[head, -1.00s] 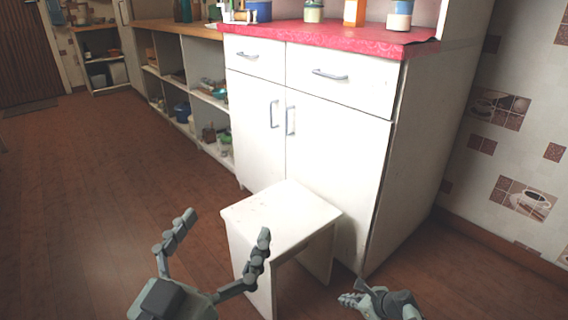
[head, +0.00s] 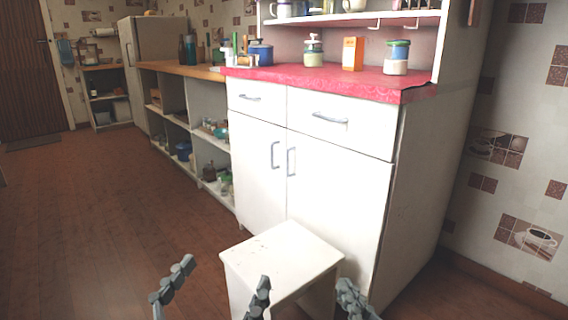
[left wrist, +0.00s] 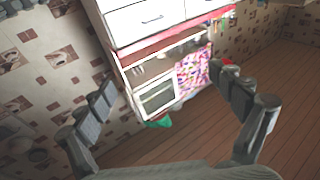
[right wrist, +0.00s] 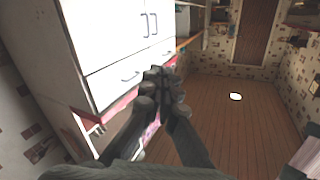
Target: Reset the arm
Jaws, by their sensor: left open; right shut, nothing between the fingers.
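My left gripper (head: 214,290) is open and empty at the bottom of the head view, in front of the white stool. In the left wrist view its two fingers (left wrist: 170,105) stand wide apart with nothing between them. My right gripper (head: 352,298) is at the bottom of the head view, right of the stool and in front of the white cabinet. In the right wrist view its fingertips (right wrist: 162,80) are together, with nothing held. Both arms are mostly below the head view.
A white stool (head: 283,258) stands before the white cabinet (head: 335,185). The red oilcloth counter (head: 330,82) carries a blue pot (head: 261,54), jars and an orange box (head: 352,54). Open shelves (head: 209,153) run behind. The wooden floor (head: 90,220) at left is clear.

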